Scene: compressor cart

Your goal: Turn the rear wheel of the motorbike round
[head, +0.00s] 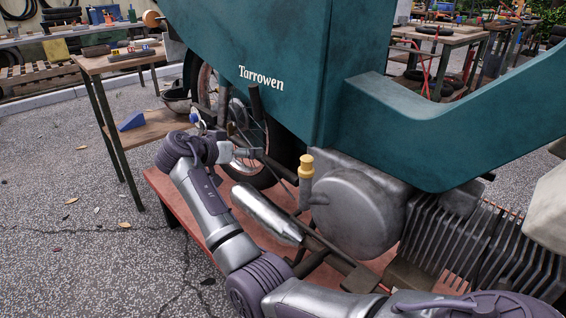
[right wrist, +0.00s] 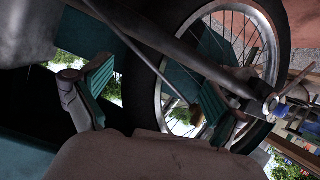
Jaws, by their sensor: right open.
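The rear wheel (head: 262,178) of the teal motorbike (head: 270,50) shows in the head view, partly covered by the bodywork and my arm. Its black tyre (right wrist: 138,88) and wire spokes fill much of the right wrist view. My right gripper (head: 246,154) is at the near side of the wheel. In the right wrist view the gripper (right wrist: 160,95) is open, its teal-padded fingers wide apart. One finger is left of the tyre and the other overlaps the spokes. I cannot tell whether either finger touches the wheel. My left gripper is not in view.
A dark bar (right wrist: 190,55) crosses the wheel towards a blue-tipped fitting (right wrist: 272,104). A silver exhaust (head: 266,214) lies close below my right gripper. The bike stands on a red platform (head: 170,196).

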